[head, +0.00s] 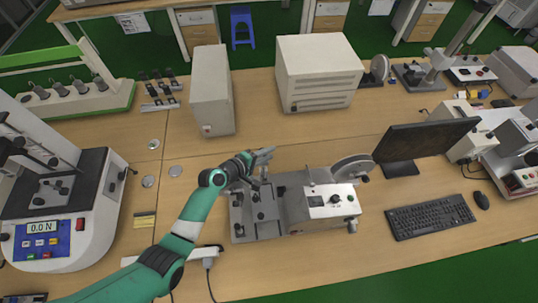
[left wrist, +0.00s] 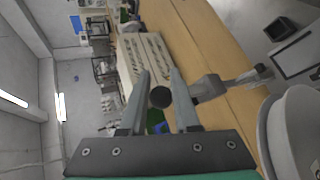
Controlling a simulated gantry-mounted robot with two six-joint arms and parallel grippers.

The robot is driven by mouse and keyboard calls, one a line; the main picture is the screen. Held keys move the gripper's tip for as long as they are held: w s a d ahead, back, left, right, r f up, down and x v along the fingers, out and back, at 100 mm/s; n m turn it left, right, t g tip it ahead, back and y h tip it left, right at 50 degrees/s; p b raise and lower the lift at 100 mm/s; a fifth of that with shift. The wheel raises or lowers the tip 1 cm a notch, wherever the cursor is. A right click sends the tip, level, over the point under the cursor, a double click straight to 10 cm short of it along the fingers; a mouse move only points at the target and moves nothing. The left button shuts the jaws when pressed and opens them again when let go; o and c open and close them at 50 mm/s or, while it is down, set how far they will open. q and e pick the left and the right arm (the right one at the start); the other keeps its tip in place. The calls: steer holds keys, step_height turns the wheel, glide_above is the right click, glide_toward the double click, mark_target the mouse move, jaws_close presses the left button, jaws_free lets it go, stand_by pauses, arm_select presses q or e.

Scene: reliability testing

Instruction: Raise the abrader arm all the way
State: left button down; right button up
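The abrader (head: 325,203) stands on the wooden table at the centre of the head view, with a grey base plate, black knobs and a white control box. In the left wrist view a grey arm of the abrader (left wrist: 210,87) runs right from near my fingers. A dark round knob (left wrist: 160,97) shows between the fingers, with small gaps on both sides. My left gripper (head: 262,156) is at the far side of the base plate, above it. It also shows in the left wrist view (left wrist: 160,73), with its fingers apart. My own wrist partly hides the abrader arm in the head view. My right gripper is not visible.
A monitor (head: 425,140) and keyboard (head: 431,216) are right of the abrader. A grey-white upright box (head: 211,92) and a larger box (head: 318,72) stand behind. A tester with a blue panel (head: 42,239) is at the left. Small round discs (head: 148,181) lie left of my arm.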

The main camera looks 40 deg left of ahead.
arm_select(q)
steer(key=c, duration=0.7)
jaws_free()
steer(key=shift+a+f, duration=0.3)
steer(key=shift+a, duration=0.4)
steer(key=shift+o, duration=0.4)
steer(key=shift+w+r, duration=0.1)
steer(key=shift+r, duration=0.2)
steer(key=shift+a+r+y, duration=0.1)
steer(key=shift+r+y, duration=0.1)
steer(key=shift+y, duration=0.1)
steer(key=d+p+v, duration=0.1)
steer(key=p+v, duration=0.1)
steer(key=v, duration=0.9)
steer(key=shift+s+a+f+p, duration=0.2)
steer(key=shift+s+p, duration=0.05)
steer(key=shift+p, duration=0.15)
